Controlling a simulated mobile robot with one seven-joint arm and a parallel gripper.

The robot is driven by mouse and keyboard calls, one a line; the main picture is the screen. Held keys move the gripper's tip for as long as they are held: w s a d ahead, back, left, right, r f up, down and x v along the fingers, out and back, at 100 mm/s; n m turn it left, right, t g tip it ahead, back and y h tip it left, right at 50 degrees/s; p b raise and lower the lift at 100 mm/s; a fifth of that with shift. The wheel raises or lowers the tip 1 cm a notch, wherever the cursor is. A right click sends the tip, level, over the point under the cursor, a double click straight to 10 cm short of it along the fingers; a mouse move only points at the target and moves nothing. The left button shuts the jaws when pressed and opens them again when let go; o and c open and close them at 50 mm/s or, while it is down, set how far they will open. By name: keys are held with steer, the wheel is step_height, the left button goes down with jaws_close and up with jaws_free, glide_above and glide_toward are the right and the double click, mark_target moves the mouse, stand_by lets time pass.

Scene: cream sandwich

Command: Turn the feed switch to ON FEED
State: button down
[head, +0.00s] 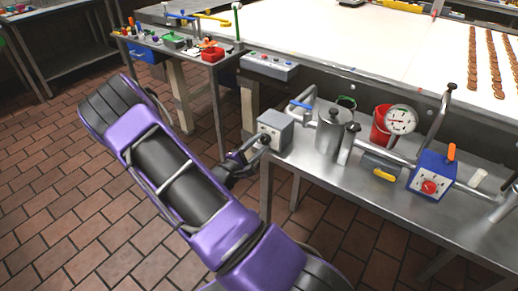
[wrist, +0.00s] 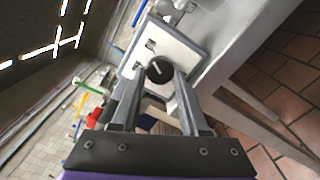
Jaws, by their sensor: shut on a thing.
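The feed switch is a grey box (head: 275,128) on the left end of the lower metal shelf in the head view. Its pale front plate (wrist: 172,48) fills the upper middle of the wrist view, with small dark labels too small to read. A round black knob (wrist: 160,70) stands out from the plate, with a light mark on its face. My gripper (head: 259,143) reaches the box's front from the left. In the wrist view its two fingers (wrist: 158,88) are shut on the knob from both sides. The knob's setting cannot be told.
A metal canister (head: 333,132), a red bucket (head: 381,126), a round gauge (head: 401,120) and a blue box with a red knob (head: 433,175) stand right of the switch. A grey button panel (head: 268,66) hangs above. The brick floor (head: 45,190) is open on the left.

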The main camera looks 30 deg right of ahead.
steer(key=shift+m+b, duration=0.3)
steer(key=shift+m, duration=0.3)
steer(key=shift+c, duration=2.1)
jaws_free()
steer(key=v, duration=1.7)
steer(key=shift+a, duration=0.25)
steer(key=shift+r, duration=0.15)
